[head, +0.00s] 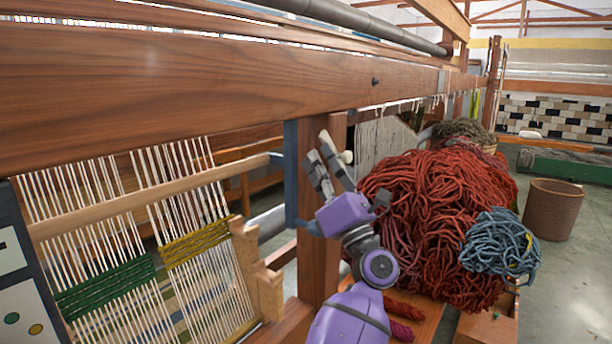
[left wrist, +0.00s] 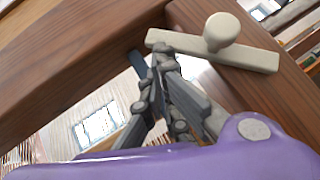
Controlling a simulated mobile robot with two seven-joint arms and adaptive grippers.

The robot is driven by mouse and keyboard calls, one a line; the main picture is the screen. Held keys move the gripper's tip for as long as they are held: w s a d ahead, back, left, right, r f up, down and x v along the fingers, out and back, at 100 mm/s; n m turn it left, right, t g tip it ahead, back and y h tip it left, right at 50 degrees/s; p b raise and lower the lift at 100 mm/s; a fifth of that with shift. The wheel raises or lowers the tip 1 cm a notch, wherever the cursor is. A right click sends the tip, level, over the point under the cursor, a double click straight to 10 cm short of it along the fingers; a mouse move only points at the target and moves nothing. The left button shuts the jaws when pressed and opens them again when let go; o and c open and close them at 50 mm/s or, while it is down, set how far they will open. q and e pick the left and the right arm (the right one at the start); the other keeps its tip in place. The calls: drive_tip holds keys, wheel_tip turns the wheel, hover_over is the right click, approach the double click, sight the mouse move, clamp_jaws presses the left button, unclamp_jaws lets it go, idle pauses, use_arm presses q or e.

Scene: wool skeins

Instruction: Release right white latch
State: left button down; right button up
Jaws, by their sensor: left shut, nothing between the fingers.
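The white latch is a pale bar (left wrist: 258,58) with a round knob on a wooden post of the loom, seen in the left wrist view. In the head view only its pale knob (head: 347,157) shows clearly, beside my fingers; the bar is mostly hidden. My left gripper (head: 320,150) is shut and empty, raised in front of the post. In the left wrist view its fingertips (left wrist: 161,54) overlap the left end of the bar; I cannot tell whether they touch it. My right gripper is in neither view.
A thick wooden beam (head: 200,88) crosses above my gripper. Warp threads on a frame (head: 190,210) stand to the left. A heap of red wool (head: 430,210) with a blue skein (head: 500,245) lies close on the right. A wicker basket (head: 552,210) stands on open floor beyond.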

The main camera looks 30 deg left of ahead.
sight(327, 141)
use_arm(q)
drive_tip(key=shift+w+r, duration=1.15)
drive_tip(key=shift+r, duration=0.25)
drive_tip(key=shift+w+d+r, duration=0.1)
drive_tip(key=shift+w+r, duration=0.3)
drive_tip(key=shift+r, duration=0.1)
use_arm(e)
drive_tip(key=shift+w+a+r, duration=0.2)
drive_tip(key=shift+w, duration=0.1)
use_arm(q)
drive_tip(key=shift+w+r, duration=0.1)
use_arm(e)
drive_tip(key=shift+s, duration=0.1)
